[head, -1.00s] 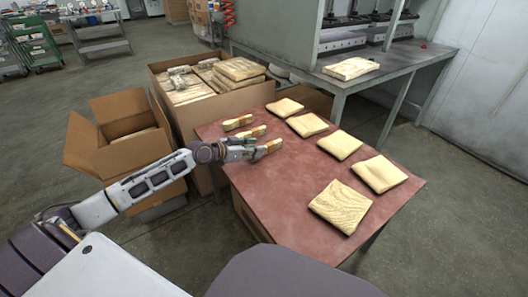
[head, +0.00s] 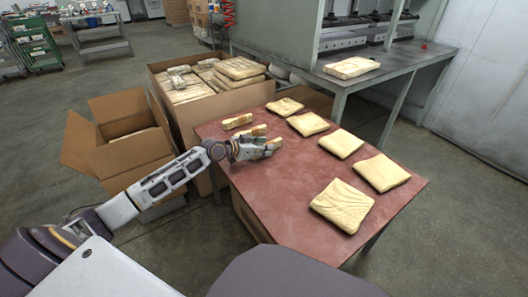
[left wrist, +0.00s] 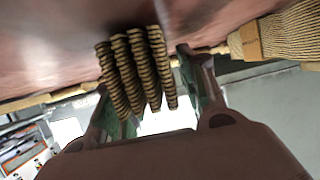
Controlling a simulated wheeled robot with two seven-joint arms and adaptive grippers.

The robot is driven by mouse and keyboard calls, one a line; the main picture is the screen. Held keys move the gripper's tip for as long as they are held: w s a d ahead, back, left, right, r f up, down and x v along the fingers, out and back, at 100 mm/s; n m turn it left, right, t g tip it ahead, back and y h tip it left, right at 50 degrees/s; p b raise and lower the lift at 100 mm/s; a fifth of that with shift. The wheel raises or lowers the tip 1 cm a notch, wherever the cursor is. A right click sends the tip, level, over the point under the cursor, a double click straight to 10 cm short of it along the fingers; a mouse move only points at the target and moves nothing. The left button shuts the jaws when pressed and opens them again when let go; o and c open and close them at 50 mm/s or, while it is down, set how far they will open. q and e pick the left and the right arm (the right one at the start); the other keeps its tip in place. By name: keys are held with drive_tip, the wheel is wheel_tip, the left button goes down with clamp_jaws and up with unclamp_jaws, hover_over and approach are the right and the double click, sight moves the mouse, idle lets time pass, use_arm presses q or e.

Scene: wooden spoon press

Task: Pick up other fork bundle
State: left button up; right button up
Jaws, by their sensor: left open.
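Three small yellow-wrapped fork bundles lie in a row at the left side of the red table: the far one (head: 237,121), a middle one (head: 256,131) and a near one (head: 274,143) partly hidden by my gripper. My left gripper (head: 262,148) is low over the table at the near bundle. In the left wrist view its two fingers (left wrist: 150,95) stand apart, with the ridged ends of a bundle (left wrist: 138,68) between them. I cannot tell whether the fingers touch it. My right gripper is not in view.
Several flat yellow packages (head: 342,143) lie along the right side of the red table (head: 275,205). A large carton (head: 222,113) full of packages stands behind it. An open carton (head: 125,150) is at the left. A grey workbench (head: 390,68) stands at the back.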

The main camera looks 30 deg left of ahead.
use_arm(q)
drive_tip(key=shift+w, duration=0.15)
drive_tip(key=shift+c, duration=0.2)
clamp_jaws()
idle(0.3)
